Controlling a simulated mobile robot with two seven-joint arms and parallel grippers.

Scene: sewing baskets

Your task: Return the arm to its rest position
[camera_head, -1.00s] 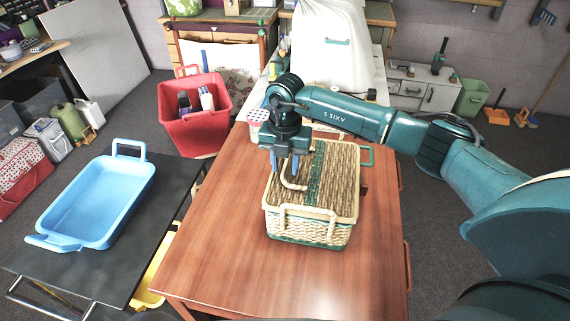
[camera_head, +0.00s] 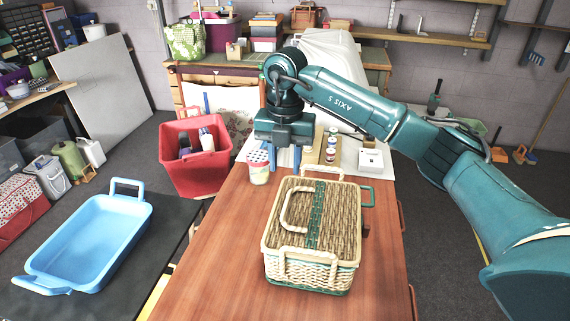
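My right arm reaches in from the right in the head view. My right gripper (camera_head: 285,158) points down beyond the back left corner of the wicker sewing basket (camera_head: 330,215). Its two blue fingers are apart with nothing seen between them. The basket stands on the reddish wooden table with its lid shut and a cream handle on top. The gripper is clear of the basket. My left gripper is not in view.
A dotted cup (camera_head: 259,168) stands near the gripper. Small jars (camera_head: 332,148) and a white box (camera_head: 371,160) are at the table's back. A red bin (camera_head: 193,172) and a blue tray (camera_head: 88,240) are to the left. The table's front left is clear.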

